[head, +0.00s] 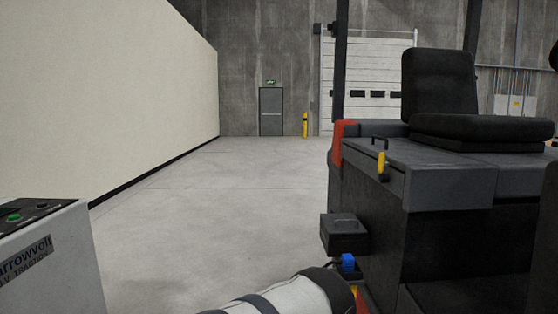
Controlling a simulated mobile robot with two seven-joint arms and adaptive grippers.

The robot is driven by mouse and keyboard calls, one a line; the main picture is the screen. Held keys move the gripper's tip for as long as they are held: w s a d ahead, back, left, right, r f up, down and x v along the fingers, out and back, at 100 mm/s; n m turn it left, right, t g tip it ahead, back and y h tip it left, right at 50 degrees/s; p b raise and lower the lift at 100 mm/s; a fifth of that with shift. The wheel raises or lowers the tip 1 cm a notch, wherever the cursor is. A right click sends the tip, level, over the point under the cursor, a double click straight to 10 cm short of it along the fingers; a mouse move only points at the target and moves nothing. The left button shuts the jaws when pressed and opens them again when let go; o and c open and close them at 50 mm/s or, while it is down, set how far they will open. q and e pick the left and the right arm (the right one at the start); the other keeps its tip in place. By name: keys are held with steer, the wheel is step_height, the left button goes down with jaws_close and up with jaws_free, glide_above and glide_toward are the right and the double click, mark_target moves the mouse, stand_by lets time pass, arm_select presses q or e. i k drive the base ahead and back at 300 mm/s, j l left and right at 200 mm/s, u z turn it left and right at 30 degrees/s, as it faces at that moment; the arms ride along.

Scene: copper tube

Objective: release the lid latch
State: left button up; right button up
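The lid (435,160) is a dark grey, flat cover on the truck's body, under the black seat. It looks closed. A yellow latch grip (381,163) sits at the lid's near left corner, and a thin black handle (380,140) stands just above it. I cannot tell from this view whether the latch is engaged. Neither gripper shows in the head view. Only a white and black link of my own arm shows at the bottom middle, well below the latch and apart from it.
A black seat (440,95) stands on the lid. A dark box (345,234) and blue plug (348,262) stick out from the truck's left side. A white charger cabinet (48,262) stands lower left. A cream wall (110,90) runs along the left. The grey floor between is clear.

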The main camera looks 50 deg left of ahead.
mark_target(381, 159)
steer(key=u, duration=0.9)
